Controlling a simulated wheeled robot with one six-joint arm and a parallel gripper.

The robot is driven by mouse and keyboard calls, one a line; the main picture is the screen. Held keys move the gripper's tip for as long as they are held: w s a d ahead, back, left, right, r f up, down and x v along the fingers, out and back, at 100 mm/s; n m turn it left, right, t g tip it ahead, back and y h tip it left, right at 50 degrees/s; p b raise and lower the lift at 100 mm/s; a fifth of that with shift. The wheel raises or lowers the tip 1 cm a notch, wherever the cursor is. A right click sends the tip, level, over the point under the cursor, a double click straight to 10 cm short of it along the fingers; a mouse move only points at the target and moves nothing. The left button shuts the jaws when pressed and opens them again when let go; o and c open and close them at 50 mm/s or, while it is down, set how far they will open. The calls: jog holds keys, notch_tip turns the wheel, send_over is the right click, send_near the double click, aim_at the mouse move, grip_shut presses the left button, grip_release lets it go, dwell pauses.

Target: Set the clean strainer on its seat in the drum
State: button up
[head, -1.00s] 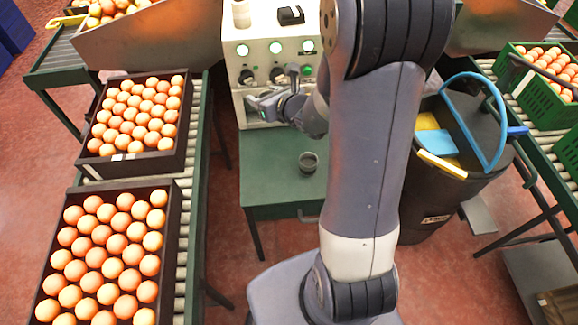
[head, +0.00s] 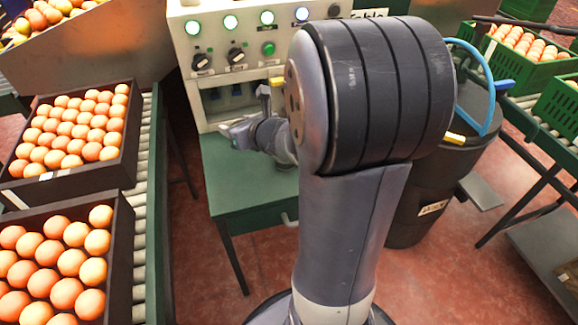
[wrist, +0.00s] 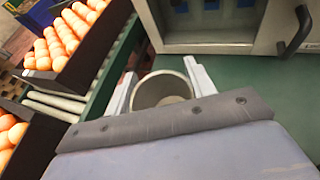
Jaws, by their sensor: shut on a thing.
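My gripper (head: 238,132) is at the green table, in front of the grey control cabinet. In the wrist view, my gripper (wrist: 160,82) is shut on a round, pale, cup-like piece, which looks like the strainer (wrist: 162,93). One finger lies on each side of it; its mesh cannot be made out. The dark drum (head: 425,205) stands to the right of the table, partly hidden behind my arm. A blue hoop (head: 488,75) and a yellow piece (head: 454,138) show at its top. The seat in the drum is hidden.
The green table (head: 240,185) lies under my gripper. The control cabinet (head: 225,60) has lit lamps, knobs and a low recess. Green crates (head: 520,60) stand on another at right.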

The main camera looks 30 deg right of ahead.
aim_at(246, 167)
jog(key=shift+d+f, duration=0.15)
jog(key=shift+f, duration=0.25)
notch_tip(246, 167, down, 10)
jog(key=b, duration=0.5)
jog(key=shift+r, duration=0.1)
jog(key=shift+b, duration=0.3)
jog(key=shift+f, duration=0.25)
jog(key=o, duration=1)
jog(key=shift+r, duration=0.1)
jog(key=shift+r, duration=0.15)
